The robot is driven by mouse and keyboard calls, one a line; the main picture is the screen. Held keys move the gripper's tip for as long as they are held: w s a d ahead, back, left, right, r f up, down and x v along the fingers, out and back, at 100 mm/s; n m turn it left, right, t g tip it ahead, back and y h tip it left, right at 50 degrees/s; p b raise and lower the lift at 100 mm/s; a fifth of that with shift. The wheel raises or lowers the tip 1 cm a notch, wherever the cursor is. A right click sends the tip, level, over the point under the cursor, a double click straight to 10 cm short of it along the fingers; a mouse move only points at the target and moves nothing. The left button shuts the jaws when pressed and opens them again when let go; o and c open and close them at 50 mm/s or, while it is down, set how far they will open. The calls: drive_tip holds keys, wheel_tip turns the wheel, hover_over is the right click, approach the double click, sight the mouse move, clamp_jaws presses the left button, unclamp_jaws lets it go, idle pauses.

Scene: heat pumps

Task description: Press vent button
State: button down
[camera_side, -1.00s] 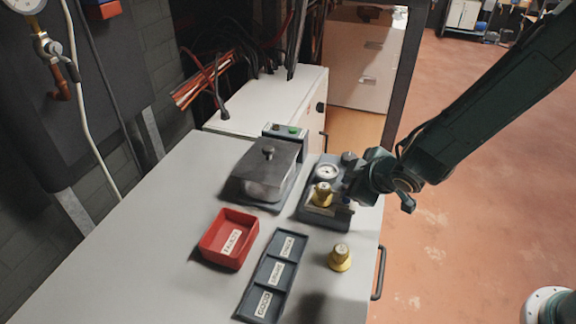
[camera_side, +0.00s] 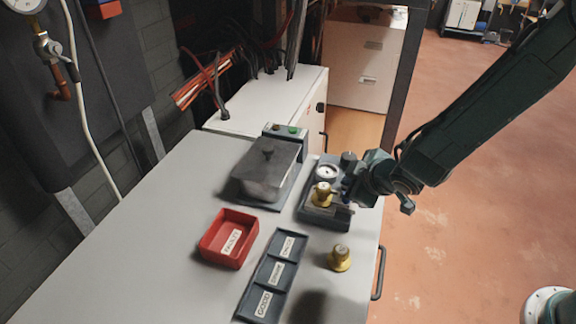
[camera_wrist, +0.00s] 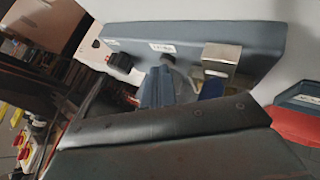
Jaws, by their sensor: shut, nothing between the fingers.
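The grey test fixture (camera_side: 312,212) stands near the table's right edge, with a white dial gauge (camera_side: 326,172) and a yellow fitting (camera_side: 322,193) on it. In the wrist view the fixture (camera_wrist: 240,35) carries a white label, a black knob (camera_wrist: 119,62) and a metal block (camera_wrist: 221,58). A small grey rounded piece (camera_wrist: 168,60) lies under the label; I cannot tell whether it is the vent button. My gripper (camera_side: 346,186) is shut and empty at the fixture's right side. Its blue fingertips (camera_wrist: 160,72) are close to the grey piece; contact is unclear.
A dark lidded box (camera_side: 265,172) with a green button on its rear panel stands left of the fixture. A red bin (camera_side: 212,252) marked FAULTY, a three-part labelled tray (camera_side: 262,279) and a loose yellow fitting (camera_side: 340,258) lie nearer. The table's left part is clear.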

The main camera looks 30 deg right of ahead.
drive_tip(key=shift+r, duration=0.7)
drive_tip(key=shift+r, duration=0.15)
drive_tip(key=shift+r, duration=2.4)
drive_tip(key=s+d+r+m+g, duration=0.2)
drive_tip(key=s+d+r+m, duration=0.3)
drive_tip(key=s+d+r, duration=0.55)
drive_tip(key=s+d+r+m, duration=0.1)
drive_tip(key=s+r, duration=0.1)
drive_tip(key=s, duration=0.6)
drive_tip(key=s+d+r+m+g, duration=0.1)
drive_tip(key=s+d+r+m, duration=0.1)
drive_tip(key=s, duration=0.7)
drive_tip(key=shift+r+g, duration=0.3)
drive_tip(key=shift+r, duration=0.05)
